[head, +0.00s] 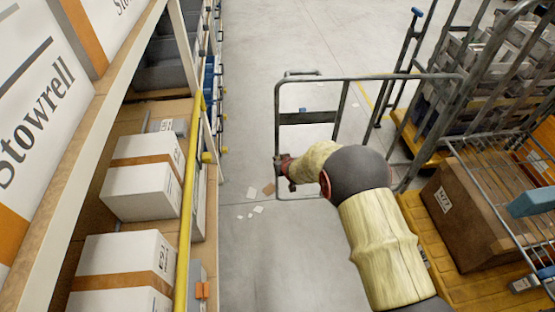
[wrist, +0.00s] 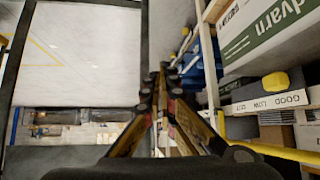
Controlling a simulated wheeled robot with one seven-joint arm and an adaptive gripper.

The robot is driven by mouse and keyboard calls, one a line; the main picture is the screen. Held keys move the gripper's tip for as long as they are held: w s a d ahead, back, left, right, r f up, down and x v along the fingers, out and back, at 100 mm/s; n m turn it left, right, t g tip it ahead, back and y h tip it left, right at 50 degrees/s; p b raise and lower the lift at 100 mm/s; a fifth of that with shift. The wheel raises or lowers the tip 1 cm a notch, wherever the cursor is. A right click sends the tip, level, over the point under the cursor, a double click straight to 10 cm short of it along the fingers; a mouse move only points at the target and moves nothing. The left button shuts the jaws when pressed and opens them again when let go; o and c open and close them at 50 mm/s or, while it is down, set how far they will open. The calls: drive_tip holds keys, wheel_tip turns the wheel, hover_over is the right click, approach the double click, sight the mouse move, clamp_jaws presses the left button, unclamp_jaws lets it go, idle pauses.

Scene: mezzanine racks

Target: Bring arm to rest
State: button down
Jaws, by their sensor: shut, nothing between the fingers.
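My arm reaches out from the bottom right of the head view, covered in pale yellow sleeves with a dark grey joint. My gripper (head: 284,168) is at its far end, over the aisle and close to the grey tubular frame of a cart (head: 277,120). In the wrist view my gripper (wrist: 162,72) has its two fingers together at the tips, with nothing between them. I cannot tell from these views whether the gripper touches the cart frame.
Left is a rack with white-and-brown boxes (head: 147,170) behind a yellow rail (head: 190,180). Right is a yellow-decked cart (head: 425,232) with a brown carton (head: 460,215). Paper scraps (head: 257,209) lie on the aisle floor (head: 255,265), which is otherwise clear in front.

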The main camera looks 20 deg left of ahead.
drive_tip(key=shift+s+a+p+v, duration=0.1)
drive_tip(key=shift+p+v, duration=0.1)
drive_tip(key=shift+v, duration=0.75)
drive_tip(key=shift+s+a+p+v, duration=0.15)
drive_tip(key=shift+p+v, duration=0.05)
drive_tip(key=shift+v, duration=0.75)
drive_tip(key=s+d+f+g+h, duration=0.3)
drive_tip(key=s+d+f+h, duration=0.15)
drive_tip(key=s+d, duration=0.55)
drive_tip(key=s+d+r+m, duration=0.2)
drive_tip(key=s+d+r, duration=0.6)
drive_tip(key=d+r, duration=0.4)
drive_tip(key=s+d+r+m+t+h, duration=0.1)
drive_tip(key=s+d+r+m, duration=0.2)
drive_tip(key=s+d+r, duration=0.5)
drive_tip(key=s+d+r+m+h, duration=0.1)
drive_tip(key=s+d+r+m, duration=0.2)
drive_tip(key=s+d+r, duration=0.6)
drive_tip(key=d+r, duration=0.8)
drive_tip(key=r, duration=0.2)
drive_tip(key=shift+d+r, duration=0.35)
drive_tip(key=shift+r, duration=0.05)
